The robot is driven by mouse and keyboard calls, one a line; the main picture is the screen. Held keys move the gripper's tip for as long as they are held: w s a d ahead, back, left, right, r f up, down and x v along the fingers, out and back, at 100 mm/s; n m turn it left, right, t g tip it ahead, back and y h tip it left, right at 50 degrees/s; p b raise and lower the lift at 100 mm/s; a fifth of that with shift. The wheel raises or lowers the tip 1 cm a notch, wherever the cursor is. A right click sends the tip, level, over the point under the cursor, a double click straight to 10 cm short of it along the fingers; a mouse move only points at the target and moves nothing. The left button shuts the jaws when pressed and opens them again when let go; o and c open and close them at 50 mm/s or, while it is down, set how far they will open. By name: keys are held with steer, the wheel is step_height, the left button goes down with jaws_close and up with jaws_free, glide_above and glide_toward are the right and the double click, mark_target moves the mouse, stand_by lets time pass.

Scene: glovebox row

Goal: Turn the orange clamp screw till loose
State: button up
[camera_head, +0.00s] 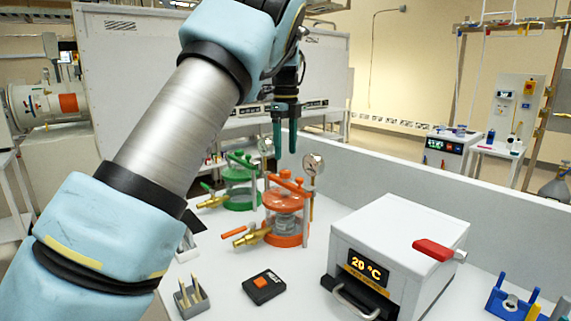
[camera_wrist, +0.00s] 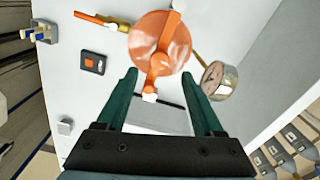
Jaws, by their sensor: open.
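An orange-lidded vessel (camera_head: 288,201) with a clear body stands on the white bench. An orange clamp bar with a clamp screw (camera_head: 285,175) crosses its top. In the wrist view the orange lid (camera_wrist: 160,38) is seen from above, with the bar and screw (camera_wrist: 158,62) across it. My gripper (camera_head: 285,145) hangs fingers-down above the vessel, open and empty. In the wrist view its green fingers (camera_wrist: 159,77) are apart, with the near end of the clamp bar between or just beyond their tips. I cannot tell the height gap; no contact is visible.
A round gauge (camera_head: 313,165) rises beside the vessel; a brass valve (camera_head: 246,238) juts left. A green-lidded vessel (camera_head: 239,180) stands behind left. A white heater box (camera_head: 400,240) with red handle is right. A black button box (camera_head: 263,287) and peg holder (camera_head: 191,299) are in front.

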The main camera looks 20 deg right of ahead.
mark_target(285, 170)
steer(key=shift+f+p, duration=0.65)
steer(key=shift+f, duration=2.15)
steer(key=shift+c, duration=0.3)
jaws_close()
